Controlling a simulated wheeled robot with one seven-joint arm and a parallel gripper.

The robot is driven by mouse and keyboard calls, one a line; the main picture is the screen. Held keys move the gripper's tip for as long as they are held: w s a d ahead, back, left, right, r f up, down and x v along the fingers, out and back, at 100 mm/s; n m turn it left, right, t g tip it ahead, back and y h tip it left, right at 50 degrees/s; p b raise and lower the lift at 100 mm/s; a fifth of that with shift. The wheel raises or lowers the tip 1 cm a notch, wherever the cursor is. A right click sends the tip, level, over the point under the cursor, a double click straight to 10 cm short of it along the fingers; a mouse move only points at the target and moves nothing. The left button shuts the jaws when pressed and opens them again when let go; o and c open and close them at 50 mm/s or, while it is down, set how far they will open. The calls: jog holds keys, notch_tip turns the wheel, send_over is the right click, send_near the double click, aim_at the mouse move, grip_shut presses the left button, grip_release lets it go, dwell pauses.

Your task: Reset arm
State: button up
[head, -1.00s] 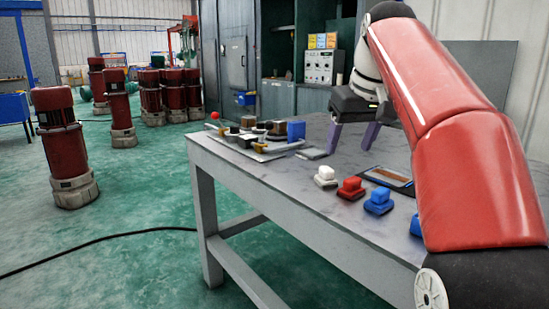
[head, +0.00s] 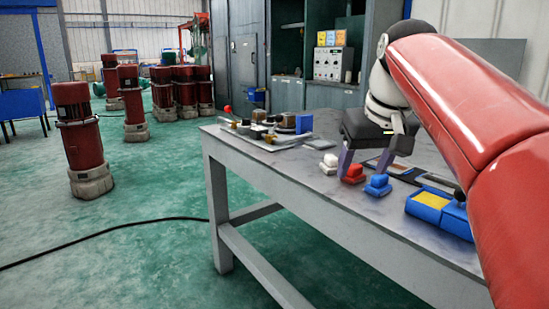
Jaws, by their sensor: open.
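My gripper (head: 366,168) hangs above the right part of the grey table (head: 290,187), with its two purple fingers apart and nothing seen between them. It is open. My red arm reaches in from the right and covers part of the table.
A tray of parts (head: 265,141) lies at the table's far left end. A blue and yellow box (head: 428,205) sits at the right near the front edge. Red motors (head: 80,140) stand on the green floor at left. A black cable (head: 110,231) crosses the floor.

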jog(key=s+f+m, duration=0.1)
jog(key=s+f, duration=0.8)
jog(key=f, duration=0.3)
jog(key=s+f, duration=1)
jog(key=f, duration=0.2)
jog(key=shift+s+a+f+m+t+h, duration=0.25)
jog(key=shift+s+a+m+t+h, duration=0.05)
jog(key=shift+m+t+h, duration=0.1)
